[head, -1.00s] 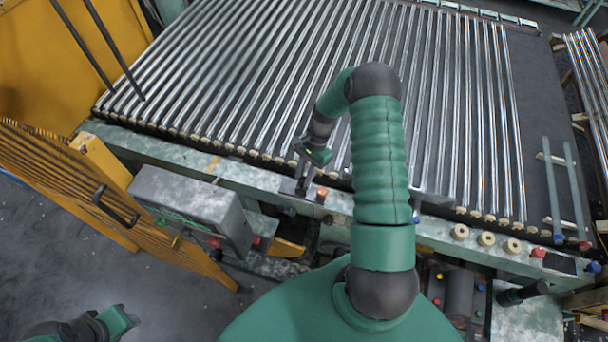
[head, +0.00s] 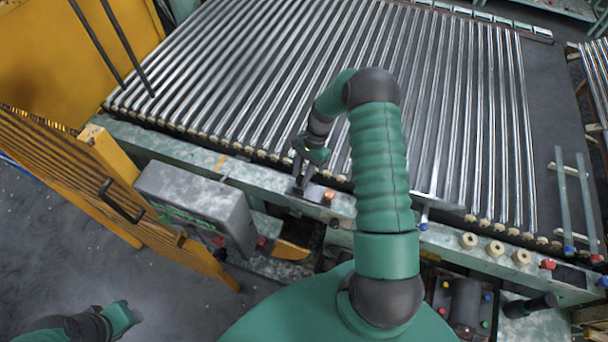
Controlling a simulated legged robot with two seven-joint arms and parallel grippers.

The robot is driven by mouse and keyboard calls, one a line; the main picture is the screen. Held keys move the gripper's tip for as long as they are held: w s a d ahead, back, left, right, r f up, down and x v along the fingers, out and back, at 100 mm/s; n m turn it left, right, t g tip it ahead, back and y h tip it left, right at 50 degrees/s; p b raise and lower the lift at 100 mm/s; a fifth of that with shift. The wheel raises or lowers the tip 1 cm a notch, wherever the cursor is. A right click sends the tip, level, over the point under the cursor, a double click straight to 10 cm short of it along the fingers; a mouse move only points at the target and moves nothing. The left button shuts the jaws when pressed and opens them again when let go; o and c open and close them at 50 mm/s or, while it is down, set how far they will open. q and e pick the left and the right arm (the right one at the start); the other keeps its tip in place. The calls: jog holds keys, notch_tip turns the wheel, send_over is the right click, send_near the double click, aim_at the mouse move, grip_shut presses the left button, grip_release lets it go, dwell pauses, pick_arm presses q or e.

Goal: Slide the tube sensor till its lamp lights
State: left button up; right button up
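A small dark grey block with an orange-red cap (head: 329,195) at its right end sits on the pale green front rail; it looks like the tube sensor (head: 314,192). I cannot tell whether the cap is a lit lamp. My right gripper (head: 297,177) reaches down at the block's left end, its fingers close to or touching it. The fingers are too small to show whether they are shut on it. Long glass tubes (head: 250,85) lie side by side on the sloped bed behind. My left gripper (head: 124,318) hangs low at the left, away from the bench; its fingers are unclear.
A grey control box (head: 195,200) stands in front of the rail, left of my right gripper. A yellow slatted gate (head: 110,195) is further left. My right arm hides part of the rail.

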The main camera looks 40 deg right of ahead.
jog(key=o, duration=0.4)
jog(key=shift+s+d, duration=0.1)
jog(key=shift+c, duration=0.2)
jog(key=shift+d+r, duration=0.1)
jog(key=shift+r, duration=0.05)
jog(key=b+v, duration=0.4)
jog(key=v, duration=1.2)
jog(key=shift+d, duration=0.2)
jog(key=shift+r, duration=0.15)
